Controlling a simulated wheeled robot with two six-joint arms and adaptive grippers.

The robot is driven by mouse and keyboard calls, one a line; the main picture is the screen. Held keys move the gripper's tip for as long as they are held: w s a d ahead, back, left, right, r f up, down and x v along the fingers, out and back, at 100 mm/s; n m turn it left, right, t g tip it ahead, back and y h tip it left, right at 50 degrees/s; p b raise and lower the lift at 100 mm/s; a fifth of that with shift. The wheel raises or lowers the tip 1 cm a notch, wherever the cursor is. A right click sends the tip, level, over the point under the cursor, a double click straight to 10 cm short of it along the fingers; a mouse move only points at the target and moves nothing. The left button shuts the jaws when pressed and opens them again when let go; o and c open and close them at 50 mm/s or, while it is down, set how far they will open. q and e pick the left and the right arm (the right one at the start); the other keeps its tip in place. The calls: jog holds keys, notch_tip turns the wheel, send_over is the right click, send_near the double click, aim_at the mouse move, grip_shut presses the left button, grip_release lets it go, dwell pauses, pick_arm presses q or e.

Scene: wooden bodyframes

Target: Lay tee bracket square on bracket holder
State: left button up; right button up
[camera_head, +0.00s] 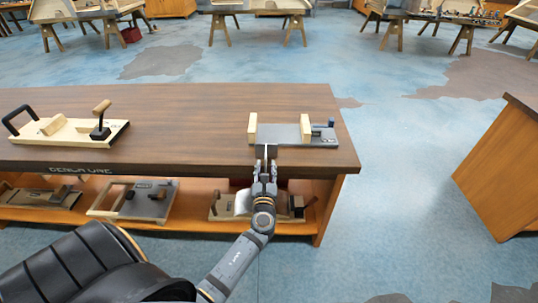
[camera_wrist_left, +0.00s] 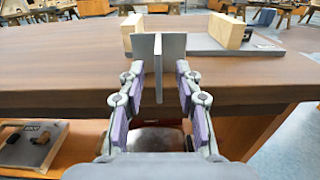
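The bracket holder is a grey board (camera_head: 290,138) with pale wooden blocks near its ends, at the table's right front. It also shows in the left wrist view (camera_wrist_left: 205,48). The grey metal tee bracket (camera_wrist_left: 173,46) stands in front of the left block, its stem pointing toward me past the table's front edge. In the head view only a narrow strip of the bracket (camera_head: 266,154) shows. My left gripper (camera_wrist_left: 158,82) is open, a finger on each side of the stem with gaps visible. I cannot tell whether the bracket rests on the board. My right gripper is not in view.
The brown wooden table (camera_head: 190,120) has free room in its middle. A wooden fixture with a black handle (camera_head: 70,132) lies at its left. Several fixtures lie on the lower shelf (camera_head: 190,218). A wooden cabinet (camera_head: 505,170) stands at the right.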

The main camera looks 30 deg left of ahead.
pick_arm(q)
jog(key=shift+f+x, duration=0.1)
jog(key=shift+x, duration=1.45)
jog(key=shift+f+x, duration=0.15)
jog(key=shift+x, duration=1.45)
jog(key=shift+s, duration=0.15)
jog(key=shift+c, duration=0.4)
grip_shut()
jog(key=shift+r, duration=0.1)
